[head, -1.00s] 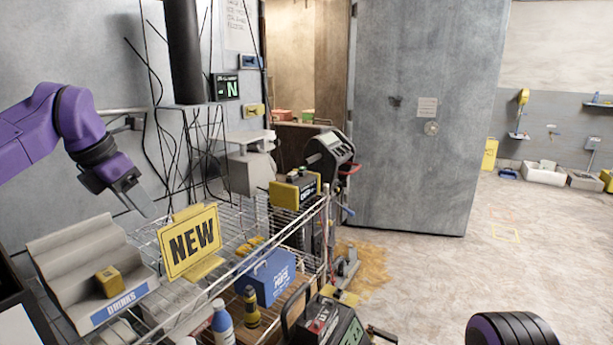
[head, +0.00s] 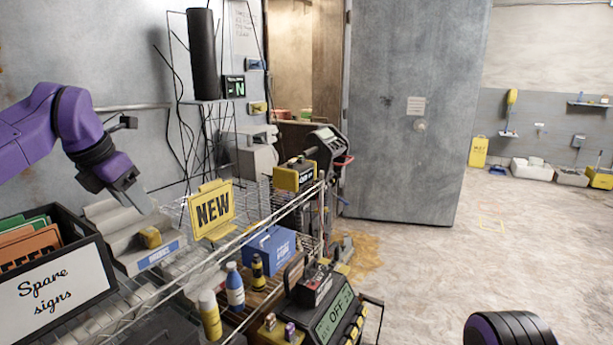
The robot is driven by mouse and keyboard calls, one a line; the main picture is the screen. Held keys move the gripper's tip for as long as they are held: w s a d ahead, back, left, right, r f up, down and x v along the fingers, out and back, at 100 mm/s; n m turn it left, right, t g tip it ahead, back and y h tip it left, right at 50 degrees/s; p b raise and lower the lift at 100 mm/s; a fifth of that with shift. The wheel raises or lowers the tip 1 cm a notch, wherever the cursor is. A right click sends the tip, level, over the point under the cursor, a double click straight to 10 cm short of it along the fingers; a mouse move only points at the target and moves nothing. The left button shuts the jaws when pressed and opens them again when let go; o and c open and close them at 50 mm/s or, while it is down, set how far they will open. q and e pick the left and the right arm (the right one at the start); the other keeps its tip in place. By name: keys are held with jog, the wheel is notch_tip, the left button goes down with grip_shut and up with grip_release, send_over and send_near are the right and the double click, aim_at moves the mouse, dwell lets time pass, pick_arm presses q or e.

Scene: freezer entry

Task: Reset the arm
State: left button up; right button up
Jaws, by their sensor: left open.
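My left arm comes in from the left in the head view. Its gripper (head: 137,197) is open, with nothing seen between its fingers. It appears above or in front of a grey tiered holder (head: 110,212) with a blue label. A small yellow block (head: 150,238) sits in that holder, just below the fingertips in the picture. Of my right arm only a dark rounded part shows at the lower right; the right gripper is out of view.
A black bin labelled Spare signs (head: 52,290) is at lower left. A grey door (head: 415,120) stands behind. The floor at right is mostly clear.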

pick_arm(q)
jog(key=w+a+f+t+y, duration=0.1)
jog(key=w+f+y, duration=0.35)
jog(key=f, duration=0.25)
jog(key=s+d+f+m+t+y, duration=0.1)
jog(key=d+f+m, duration=0.15)
jog(key=f, duration=0.55)
jog(key=s+d+f+m+t+y, duration=0.15)
jog(key=f+m, duration=0.25)
jog(key=f, duration=0.4)
jog(key=d+f+m+t+y, duration=0.1)
jog(key=d+f+m, duration=0.15)
jog(key=f, duration=0.45)
jog(key=s+d+f+m+g+h, duration=0.25)
jog(key=s+f+m, duration=0.85)
jog(key=s+f, duration=1)
jog(key=s+a+f+m+g, duration=0.1)
jog(key=s+a+f+m, duration=0.1)
jog(key=s, duration=0.6)
jog(key=s+a+f+m+g, duration=0.1)
jog(key=s+a+f+g, duration=0.1)
jog(key=s, duration=0.5)
jog(key=shift+s+a+f+m+h, duration=0.25)
jog(key=shift+s+a+m+h, duration=0.15)
jog(key=shift+a, duration=0.1)
